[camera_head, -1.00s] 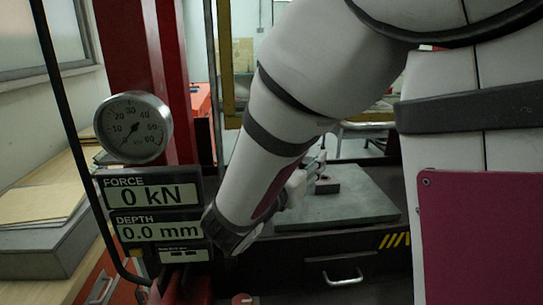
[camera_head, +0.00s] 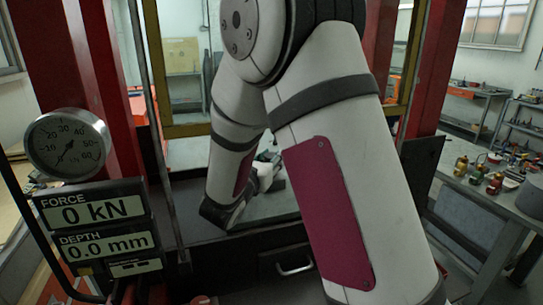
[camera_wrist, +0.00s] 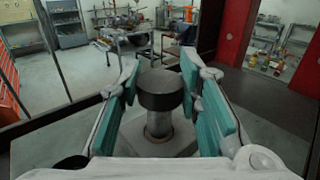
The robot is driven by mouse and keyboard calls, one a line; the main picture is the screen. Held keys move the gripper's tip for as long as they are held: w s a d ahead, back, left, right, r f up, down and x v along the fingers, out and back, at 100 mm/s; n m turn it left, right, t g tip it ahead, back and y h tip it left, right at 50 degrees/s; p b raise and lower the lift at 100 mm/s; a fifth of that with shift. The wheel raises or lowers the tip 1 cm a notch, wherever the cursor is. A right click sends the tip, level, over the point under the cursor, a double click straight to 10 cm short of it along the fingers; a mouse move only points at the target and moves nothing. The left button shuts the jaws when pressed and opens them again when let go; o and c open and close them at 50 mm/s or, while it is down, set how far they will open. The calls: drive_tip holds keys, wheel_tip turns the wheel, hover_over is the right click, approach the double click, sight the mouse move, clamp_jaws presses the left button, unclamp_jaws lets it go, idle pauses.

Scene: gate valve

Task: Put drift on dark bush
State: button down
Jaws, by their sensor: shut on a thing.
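The drift (camera_wrist: 160,90) has a wide dark round head and a paler metal shaft below it. It stands about upright between the teal finger pads of my gripper (camera_wrist: 160,95), which is shut on it. The lower end of the shaft meets a brownish ring over a pale block in the wrist view; I cannot tell whether they touch or whether this is the dark bush. In the head view my gripper (camera_head: 266,172) is low over the grey press plate (camera_head: 275,206), mostly behind my arm. No bush can be made out in the head view.
A round gauge (camera_head: 68,143) and a readout panel (camera_head: 97,228) showing 0 kN and 0.0 mm stand at left. Red press columns (camera_head: 66,60) flank the plate. A bench (camera_head: 480,190) with several small brass-and-red parts stands at right.

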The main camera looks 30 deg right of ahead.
drive_tip(key=shift+f, duration=0.1)
drive_tip(key=c, duration=1.2)
unclamp_jaws()
drive_tip(key=shift+f, duration=0.1)
